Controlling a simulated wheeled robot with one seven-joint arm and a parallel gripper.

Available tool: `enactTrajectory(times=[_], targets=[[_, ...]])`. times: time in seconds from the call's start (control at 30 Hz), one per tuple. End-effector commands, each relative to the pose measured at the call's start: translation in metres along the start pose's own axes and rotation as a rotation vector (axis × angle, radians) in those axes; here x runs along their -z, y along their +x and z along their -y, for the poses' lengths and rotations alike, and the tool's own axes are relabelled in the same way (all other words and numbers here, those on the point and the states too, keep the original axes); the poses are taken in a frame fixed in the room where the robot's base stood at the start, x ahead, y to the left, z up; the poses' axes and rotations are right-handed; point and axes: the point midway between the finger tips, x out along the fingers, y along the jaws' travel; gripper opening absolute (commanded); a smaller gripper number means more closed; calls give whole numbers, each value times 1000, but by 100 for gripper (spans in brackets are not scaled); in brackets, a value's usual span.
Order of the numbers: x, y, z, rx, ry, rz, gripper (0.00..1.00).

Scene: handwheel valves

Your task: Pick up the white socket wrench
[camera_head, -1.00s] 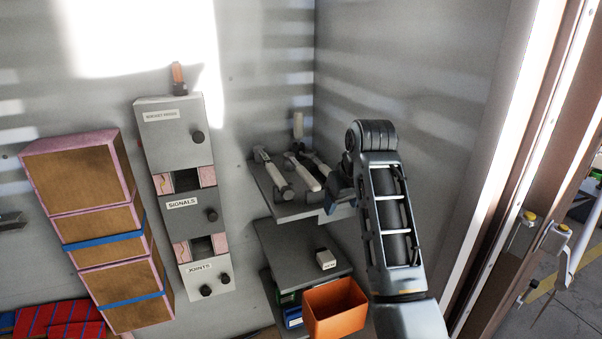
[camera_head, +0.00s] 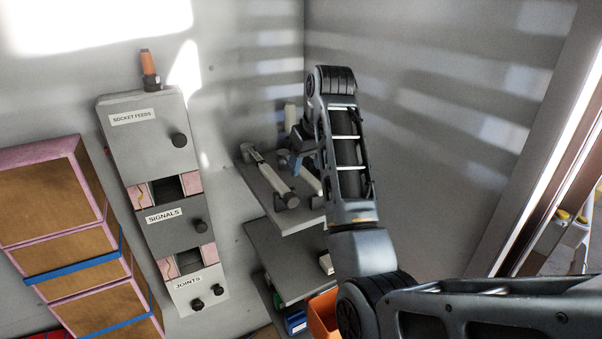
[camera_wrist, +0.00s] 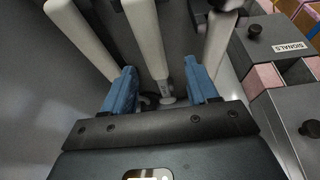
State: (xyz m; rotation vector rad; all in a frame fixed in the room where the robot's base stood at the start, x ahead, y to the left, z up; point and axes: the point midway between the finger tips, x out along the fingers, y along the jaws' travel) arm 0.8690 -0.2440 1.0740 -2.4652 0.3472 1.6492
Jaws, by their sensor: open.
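Several white-handled tools lie side by side on the upper grey shelf. In the wrist view a middle tool (camera_wrist: 147,40) runs between the two blue fingers of my gripper (camera_wrist: 160,68), with room on both sides. Its far end lies near the palm. Another white handle (camera_wrist: 82,38) is at the left and one more (camera_wrist: 217,42) at the right, both outside the fingers. I cannot tell for sure which one is the socket wrench. In the head view a tool (camera_head: 270,175) shows at the shelf's left, and my arm hides much of the others. My gripper is open.
The upper shelf (camera_head: 290,222) sits in the wall corner, with a lower shelf (camera_head: 285,270) beneath it. An orange bin (camera_head: 322,315) is partly behind my arm. A grey labelled cabinet (camera_head: 165,200) stands left of the shelves, with stacked boxes (camera_head: 55,210) farther left.

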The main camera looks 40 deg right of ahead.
Motion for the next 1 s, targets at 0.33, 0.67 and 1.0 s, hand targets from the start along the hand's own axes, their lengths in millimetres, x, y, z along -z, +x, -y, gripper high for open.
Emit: enactTrajectory(times=[0.33, 0.67, 1.0], targets=[[2, 42, -5, 1, -1, 2, 58], [2, 58, -5, 0, 0, -1, 58], [2, 58, -5, 0, 0, -1, 33]])
